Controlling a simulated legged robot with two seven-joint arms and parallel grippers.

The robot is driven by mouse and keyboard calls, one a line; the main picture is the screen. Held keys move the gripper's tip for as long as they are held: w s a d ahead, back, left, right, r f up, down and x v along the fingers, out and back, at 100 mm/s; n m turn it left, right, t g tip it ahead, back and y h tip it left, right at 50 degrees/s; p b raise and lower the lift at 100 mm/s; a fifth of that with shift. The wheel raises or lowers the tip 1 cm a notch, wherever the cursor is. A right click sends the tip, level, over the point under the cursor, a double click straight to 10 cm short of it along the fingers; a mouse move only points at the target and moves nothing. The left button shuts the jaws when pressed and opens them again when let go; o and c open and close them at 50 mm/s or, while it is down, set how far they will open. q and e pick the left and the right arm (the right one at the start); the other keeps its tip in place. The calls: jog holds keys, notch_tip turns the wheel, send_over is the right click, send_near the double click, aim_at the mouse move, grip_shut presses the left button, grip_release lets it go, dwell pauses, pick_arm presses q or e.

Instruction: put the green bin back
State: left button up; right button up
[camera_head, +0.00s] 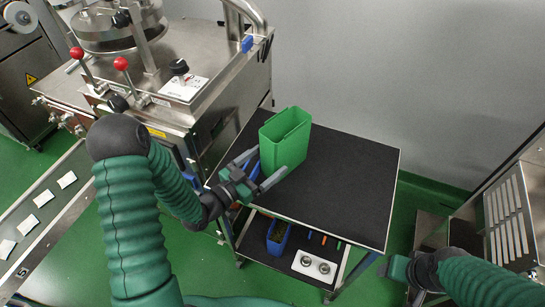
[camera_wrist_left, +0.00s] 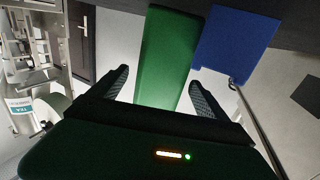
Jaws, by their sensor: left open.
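The green bin (camera_head: 284,142) stands upright on the black top of the cart (camera_head: 345,190), near its left back part. My left gripper (camera_head: 272,160) is open, low at the bin's near side, with one finger toward each side of it. In the left wrist view the green bin (camera_wrist_left: 167,60) shows between the two spread fingers of the left gripper (camera_wrist_left: 160,79), with a gap beside each finger; contact cannot be made out. My right gripper (camera_head: 397,268) is at the lower right, away from the bin; its jaws are not clear.
A steel machine (camera_head: 190,95) stands close at left. The cart's lower shelf holds another blue bin (camera_head: 278,236). The cart top's right side is clear.

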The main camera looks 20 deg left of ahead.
pick_arm(q)
jog(key=v, duration=0.9)
jog(key=shift+b, duration=0.35)
